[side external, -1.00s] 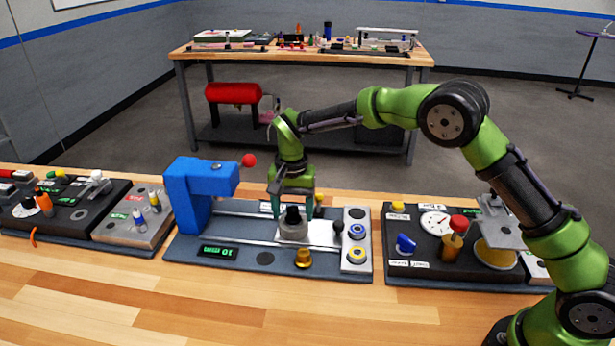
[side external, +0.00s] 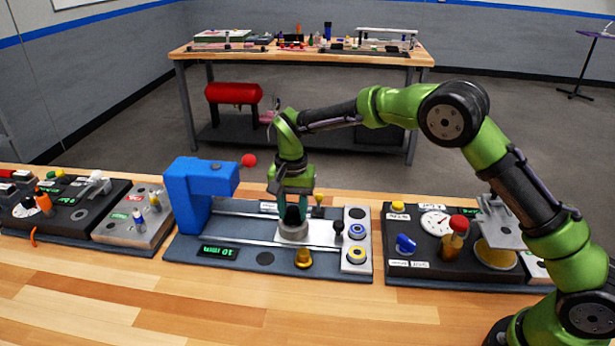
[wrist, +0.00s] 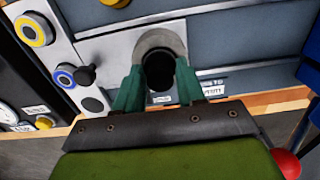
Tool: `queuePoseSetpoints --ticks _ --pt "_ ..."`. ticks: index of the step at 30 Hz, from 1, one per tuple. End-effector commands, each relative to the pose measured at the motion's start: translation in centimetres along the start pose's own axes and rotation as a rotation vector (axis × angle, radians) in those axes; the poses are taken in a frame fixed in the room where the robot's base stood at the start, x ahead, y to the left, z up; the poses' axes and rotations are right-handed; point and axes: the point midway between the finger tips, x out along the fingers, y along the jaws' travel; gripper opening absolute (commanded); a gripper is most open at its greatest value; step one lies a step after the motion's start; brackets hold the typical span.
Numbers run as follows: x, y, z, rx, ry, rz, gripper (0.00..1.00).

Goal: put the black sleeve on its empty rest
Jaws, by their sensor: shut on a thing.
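The black sleeve (side external: 291,217) stands upright in a round grey holder (side external: 292,232) on the middle stand. In the wrist view the black sleeve (wrist: 158,62) shows as a dark hollow round with the grey holder (wrist: 165,33) around its far side. My gripper (side external: 293,211) points down with its green fingers shut on the sleeve, one on each side; the fingers (wrist: 158,88) also show in the wrist view. A light strip (side external: 356,240) at the stand's right end carries a bare dark round spot (side external: 356,213), a blue-ringed part (side external: 357,230) and a yellow-ringed part (side external: 356,253).
A black knob (side external: 338,228) stands between the holder and the strip. A blue arm-shaped block (side external: 195,190) with a red ball (side external: 249,160) rises at the left. A brass knob (side external: 303,258) sits in front. Other stands flank this one; the front table is clear.

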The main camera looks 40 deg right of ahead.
Motion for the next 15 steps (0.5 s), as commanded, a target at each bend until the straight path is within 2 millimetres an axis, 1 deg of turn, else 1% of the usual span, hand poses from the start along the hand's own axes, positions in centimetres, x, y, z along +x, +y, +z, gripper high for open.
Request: queuePoseSetpoints --ticks 15 --pt "-1.6 0.0 0.0 -0.001 0.002 -0.001 0.00"
